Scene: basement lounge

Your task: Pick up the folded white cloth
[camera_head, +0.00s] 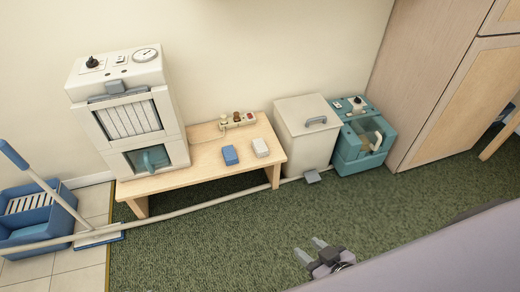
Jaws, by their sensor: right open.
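A small folded white cloth (261,147) lies on the right part of a low wooden bench (196,164). It sits just right of a similar blue folded piece (230,155), with a small gap between them. My right gripper (309,250) is over the green carpet, in front of and to the right of the bench. It is open and empty, its two fingers pointing up and to the left, well apart from the cloth. My left gripper is not in view.
A white lidded bin (306,135) and a teal machine (360,140) stand right of the bench. A pale pipe (200,207) crosses the front. Carpet (220,250) is clear.

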